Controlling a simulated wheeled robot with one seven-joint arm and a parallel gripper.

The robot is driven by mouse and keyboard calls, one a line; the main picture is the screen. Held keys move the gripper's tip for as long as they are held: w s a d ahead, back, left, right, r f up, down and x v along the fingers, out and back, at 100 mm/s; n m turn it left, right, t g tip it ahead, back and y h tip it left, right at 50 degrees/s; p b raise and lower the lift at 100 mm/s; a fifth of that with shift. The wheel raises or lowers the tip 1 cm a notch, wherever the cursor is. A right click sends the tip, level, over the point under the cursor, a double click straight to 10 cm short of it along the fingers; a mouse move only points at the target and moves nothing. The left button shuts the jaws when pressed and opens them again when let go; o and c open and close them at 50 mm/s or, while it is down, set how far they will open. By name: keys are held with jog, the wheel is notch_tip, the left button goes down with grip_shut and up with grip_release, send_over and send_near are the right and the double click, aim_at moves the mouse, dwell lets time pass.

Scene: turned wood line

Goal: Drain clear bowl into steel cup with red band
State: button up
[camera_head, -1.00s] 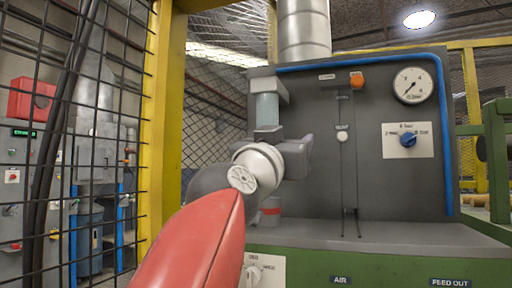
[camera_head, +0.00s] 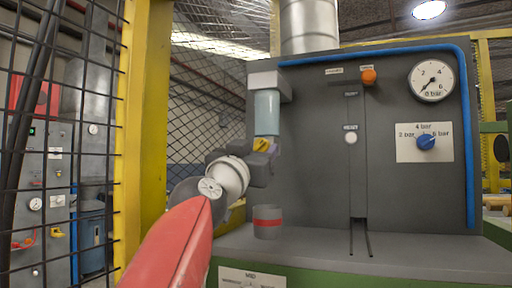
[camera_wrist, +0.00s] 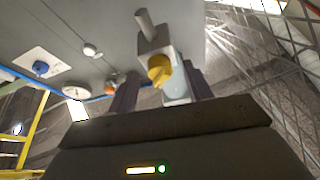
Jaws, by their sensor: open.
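The clear bowl (camera_head: 267,112) is a pale blue cylinder hanging under a grey head on the panel; it shows partly behind my fingers in the wrist view (camera_wrist: 178,94). Below it is a yellow drain knob (camera_head: 262,145), clear in the wrist view (camera_wrist: 159,69) on a grey block with a short spout. The steel cup with red band (camera_head: 267,222) stands upright on the ledge under the bowl. My gripper (camera_head: 266,157) is open just in front of the knob. In the wrist view its two fingers (camera_wrist: 158,84) stand either side of the knob, apparently apart from it. The bowl's contents cannot be made out.
The dark panel carries a gauge (camera_head: 432,81), a blue selector (camera_head: 426,142), an orange knob (camera_head: 368,76) and a white button (camera_head: 351,138). A yellow post (camera_head: 147,130) and mesh fence stand left of my arm. The grey ledge (camera_head: 330,243) right of the cup is clear.

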jog(key=c, duration=1)
jog(key=shift+o, duration=0.2)
jog(key=shift+n+y, duration=0.3)
jog(key=shift+y, duration=0.1)
jog(key=n+y, duration=0.1)
jog(key=n, duration=0.1)
jog(key=n+t, duration=0.1)
jog(key=shift+d+n+y, duration=0.2)
jog(key=shift+n+y, duration=0.2)
jog(key=n+y, duration=0.2)
jog(key=n, duration=0.2)
jog(key=n+y+p, duration=0.1)
jog(key=n+y, duration=0.1)
jog(key=n, duration=0.3)
jog(key=shift+s+d+r+y, duration=0.1)
jog(key=shift+d+r+y, duration=0.1)
jog(key=shift+y, duration=0.2)
jog(key=n+g+y, duration=0.1)
jog(key=n, duration=0.2)
jog(key=n+g, duration=0.1)
jog(key=n, duration=0.2)
jog(key=shift+d+r+y, duration=0.1)
jog(key=shift+y, duration=0.3)
jog(key=shift+d+r+n+g, duration=0.15)
jog(key=shift+n+g, duration=0.45)
jog(key=shift+n, duration=1.2)
